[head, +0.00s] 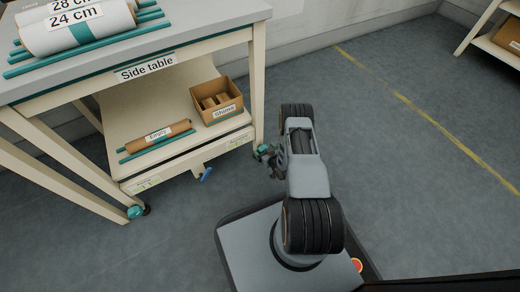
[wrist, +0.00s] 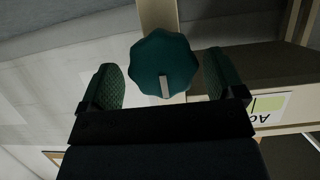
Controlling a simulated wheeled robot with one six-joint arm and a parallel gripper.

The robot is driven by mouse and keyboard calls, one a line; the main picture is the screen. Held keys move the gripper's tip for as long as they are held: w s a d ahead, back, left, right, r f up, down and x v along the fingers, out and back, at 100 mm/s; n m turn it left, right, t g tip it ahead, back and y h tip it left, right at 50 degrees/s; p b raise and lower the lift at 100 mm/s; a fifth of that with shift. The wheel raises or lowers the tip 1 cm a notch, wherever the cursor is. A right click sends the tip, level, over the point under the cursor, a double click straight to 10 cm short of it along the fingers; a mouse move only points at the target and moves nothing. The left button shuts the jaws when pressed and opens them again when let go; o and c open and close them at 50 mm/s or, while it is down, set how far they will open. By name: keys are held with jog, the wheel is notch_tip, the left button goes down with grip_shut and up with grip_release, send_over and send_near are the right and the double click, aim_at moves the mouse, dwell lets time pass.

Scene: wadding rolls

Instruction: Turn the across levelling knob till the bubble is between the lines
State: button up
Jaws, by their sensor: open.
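The teal, lobed levelling knob (wrist: 163,62) with a pale mark on its face sits between my gripper's two fingers in the wrist view. My gripper (wrist: 166,80) is open, with a gap visible on each side of the knob. In the head view my gripper (head: 273,160) is beside the side table's right front leg, and the teal knob (head: 262,149) shows there, partly hidden. A label with a green patch, partly reading "Ac" upside down (wrist: 270,107), is at the wrist view's right. In the head view this label (head: 239,142) is too small to read a bubble.
The side table (head: 258,80) holds white rolls on top. Its lower shelf carries a shims box (head: 217,103) and a roll marked Empty (head: 157,137). A blue lever (head: 206,174) hangs below the shelf. Another teal knob (head: 135,211) is at the left front leg.

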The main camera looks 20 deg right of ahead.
jog(key=shift+w+a+f, duration=0.15)
jog(key=shift+w+f, duration=0.05)
jog(key=shift+w, duration=0.3)
jog(key=shift+c, duration=0.2)
jog(key=shift+a, duration=0.1)
jog(key=c, duration=0.9)
jog(key=shift+o, duration=0.2)
jog(key=shift+d+f+m+y, duration=0.1)
jog(key=shift+d+m+y, duration=0.1)
jog(key=shift+m+y, duration=1.55)
jog(key=shift+m, duration=0.35)
